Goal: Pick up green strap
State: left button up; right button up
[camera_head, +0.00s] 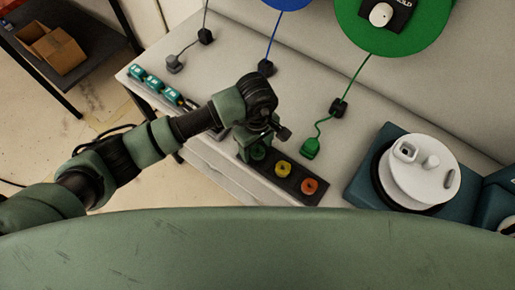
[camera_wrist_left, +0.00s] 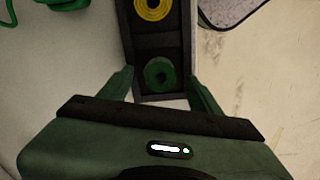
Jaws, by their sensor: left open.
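The green strap (camera_head: 258,153) is a small rolled ring in the left end compartment of a dark tray (camera_head: 287,183). It also shows in the left wrist view (camera_wrist_left: 158,74), lying in the compartment nearest the gripper. My left gripper (camera_head: 256,139) is over this end of the tray, pointing down. In the left wrist view its two fingers (camera_wrist_left: 163,84) are spread, one on each side of the tray end, with nothing held. The gripper partly hides the green strap in the head view. My right gripper is not in view.
A yellow strap (camera_head: 283,169) and an orange strap (camera_head: 309,186) fill the other compartments. A green plug (camera_head: 310,148) on a cable lies behind the tray. A white reel (camera_head: 420,172) stands at the right. Teal blocks (camera_head: 155,85) line the table's left edge.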

pick_arm(q)
grip_shut()
